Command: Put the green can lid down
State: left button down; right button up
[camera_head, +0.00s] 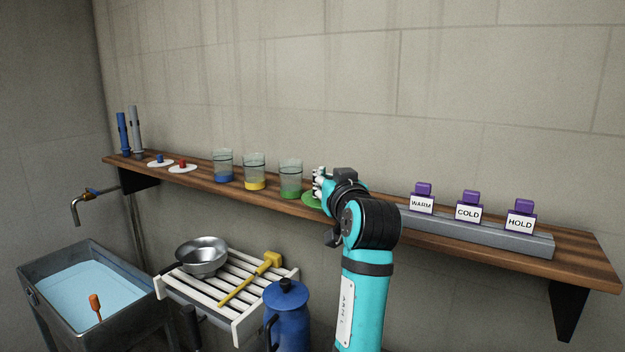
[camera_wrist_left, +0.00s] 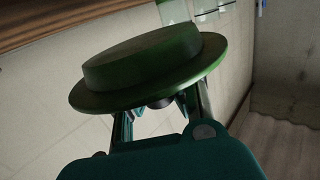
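The green can lid is a round green disc with a wide rim. In the head view the green can lid (camera_head: 311,200) shows at the front edge of the shelf, partly hidden by my gripper. In the left wrist view the lid (camera_wrist_left: 150,68) fills the space right in front of the fingers, its raised round plug facing away from my palm. My left gripper (camera_head: 320,186) is at the lid; its fingers (camera_wrist_left: 162,110) close in under the lid around a small dark knob, with the tips partly hidden. My right gripper is not in view.
The wooden shelf (camera_head: 395,234) bears clear jars with blue (camera_head: 223,168), yellow (camera_head: 255,172) and green (camera_head: 291,180) contents, and purple-topped signs (camera_head: 468,206) on a grey rail. Below are a slatted rack (camera_head: 238,317), a blue can (camera_head: 287,315) and a water basin (camera_head: 60,325).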

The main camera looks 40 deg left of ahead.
pick_arm(q)
jog(key=w+a+p, duration=0.1)
jog(key=w+a, duration=0.1)
jog(key=w, duration=0.1)
jog(key=w+a+p, duration=0.1)
jog(key=w+a, duration=0.1)
jog(key=w, duration=0.1)
jog(key=w+a+f+p, duration=0.1)
jog(key=w+a, duration=0.1)
jog(key=w, duration=0.1)
jog(key=shift+w+a, duration=0.2)
jog(key=shift+w, duration=0.2)
jog(key=shift+w+a+f, duration=0.1)
jog(key=shift+w, duration=0.05)
jog(key=shift+f+p, duration=0.3)
jog(key=shift+f, duration=0.05)
notch_tip(320, 180, down, 2)
jog(key=shift+f+p, duration=0.1)
jog(key=shift+p, duration=0.35)
jog(key=shift+f, duration=0.25)
